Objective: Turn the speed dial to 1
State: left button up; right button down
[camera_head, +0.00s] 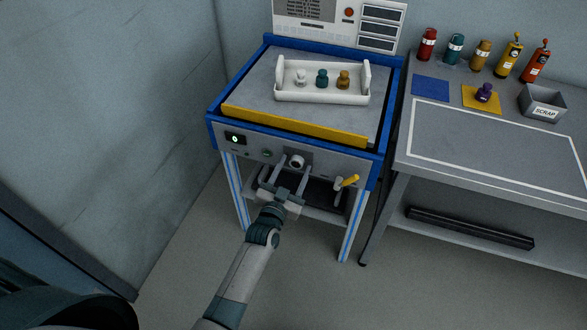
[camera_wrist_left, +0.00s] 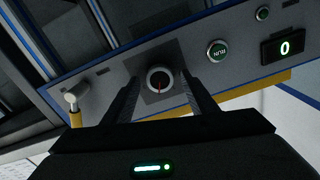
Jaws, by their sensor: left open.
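The speed dial (camera_head: 297,162) is a round knob with a pale rim on a dark square plate, on the front panel of the blue-framed machine. My left gripper (camera_head: 290,163) is open in front of the panel. In the left wrist view its two fingers (camera_wrist_left: 160,85) lie on either side of the dial, with gaps, so they look apart from it. I cannot tell which number the pointer marks. My right gripper is not in view.
The panel also holds a green RUN button (camera_wrist_left: 217,50), a display reading 0 (camera_wrist_left: 285,47) and a yellow-handled lever (camera_head: 346,183). A white tray (camera_head: 322,96) with three small knobbed pieces stands on the machine top. A grey workbench (camera_head: 480,150) stands at right.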

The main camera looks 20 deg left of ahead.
pick_arm(q)
jog(key=c, duration=1.1)
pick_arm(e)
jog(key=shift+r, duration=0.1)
pick_arm(q)
jog(key=shift+n, duration=0.4)
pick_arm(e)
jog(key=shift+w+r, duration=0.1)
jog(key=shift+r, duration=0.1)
pick_arm(q)
jog(key=shift+n+p, duration=0.35)
jog(key=shift+n, duration=1.75)
jog(key=n, duration=0.3)
jog(key=shift+p, duration=0.35)
jog(key=shift+f+n, duration=0.1)
jog(key=shift+n, duration=0.8)
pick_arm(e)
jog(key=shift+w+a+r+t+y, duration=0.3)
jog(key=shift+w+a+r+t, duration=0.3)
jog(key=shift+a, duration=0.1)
